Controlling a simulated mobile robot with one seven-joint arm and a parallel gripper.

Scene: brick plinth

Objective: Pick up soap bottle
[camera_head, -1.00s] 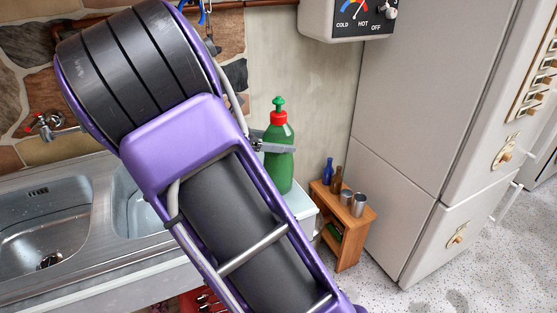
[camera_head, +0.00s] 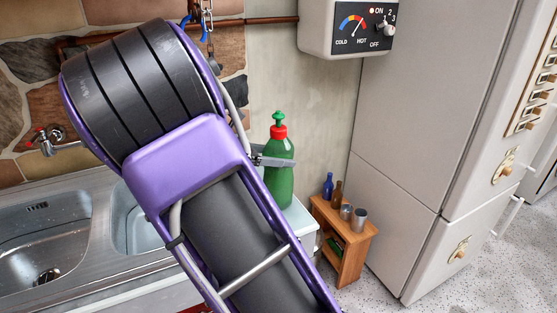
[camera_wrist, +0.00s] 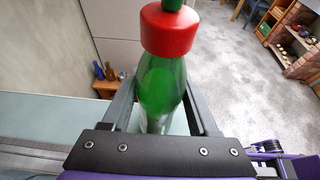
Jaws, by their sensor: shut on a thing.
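The soap bottle (camera_head: 279,165) is green with a red collar and a green cap. In the wrist view the soap bottle (camera_wrist: 161,85) rises between the two fingers. My gripper (camera_wrist: 161,100) is shut on the bottle's body, one finger on each side. In the head view one finger of my gripper (camera_head: 272,161) crosses the front of the bottle, and my purple arm hides the rest.
A metal sink (camera_head: 45,240) with a tap (camera_head: 50,139) lies to the left. A small wooden shelf (camera_head: 347,240) with bottles and metal cups stands right of the counter. A tall fridge (camera_head: 425,130) is farther right. A water heater (camera_head: 347,27) hangs above.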

